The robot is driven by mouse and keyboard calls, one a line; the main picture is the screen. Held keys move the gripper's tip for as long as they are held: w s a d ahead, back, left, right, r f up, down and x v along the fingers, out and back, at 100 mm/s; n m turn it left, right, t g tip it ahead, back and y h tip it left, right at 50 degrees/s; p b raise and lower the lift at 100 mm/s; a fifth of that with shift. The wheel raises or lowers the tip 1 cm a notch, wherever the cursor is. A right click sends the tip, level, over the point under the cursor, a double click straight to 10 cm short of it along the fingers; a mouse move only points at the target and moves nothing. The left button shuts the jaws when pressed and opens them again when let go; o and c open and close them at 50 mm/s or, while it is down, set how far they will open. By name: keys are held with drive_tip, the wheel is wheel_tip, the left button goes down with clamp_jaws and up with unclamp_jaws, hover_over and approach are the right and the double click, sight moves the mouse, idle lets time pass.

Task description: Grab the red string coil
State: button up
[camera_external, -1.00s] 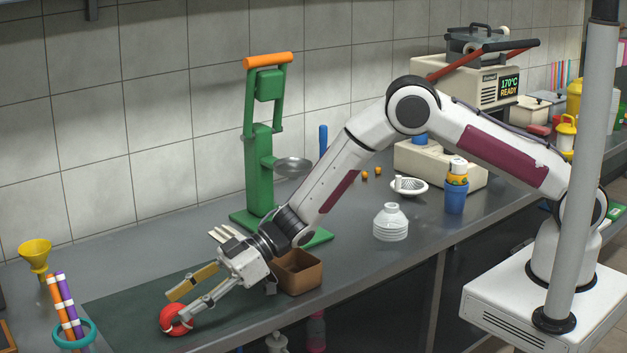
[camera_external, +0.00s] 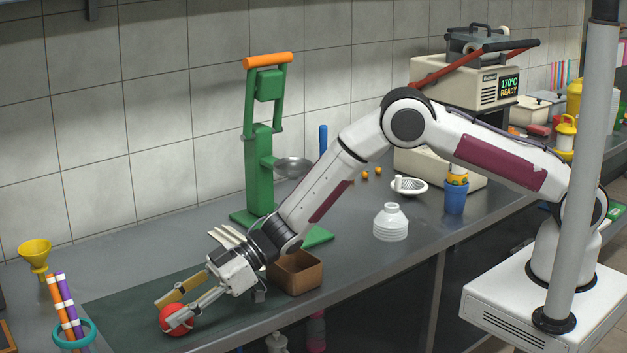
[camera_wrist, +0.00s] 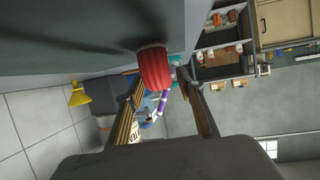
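The red string coil (camera_external: 179,314) is on the dark green mat at the front left of the counter. It also shows in the wrist view (camera_wrist: 155,70) as a ribbed red roll at the fingertips. My gripper (camera_external: 163,313) is low over the mat with its fingers spread. The tan-padded finger is on the coil's far side and the grey finger crosses its near side. In the wrist view my gripper (camera_wrist: 161,84) is open, with the coil near the left fingertip. I cannot tell whether either finger touches it.
A teal ring holder with orange and purple sticks (camera_external: 68,305) and a yellow funnel (camera_external: 36,253) stand to the left. A brown box (camera_external: 295,275) is right of my gripper. The green press (camera_external: 259,170) stands behind. The counter's front edge is close.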

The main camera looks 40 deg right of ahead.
sight(174, 306)
drive_tip(key=c, duration=0.7)
drive_tip(key=shift+r, duration=5)
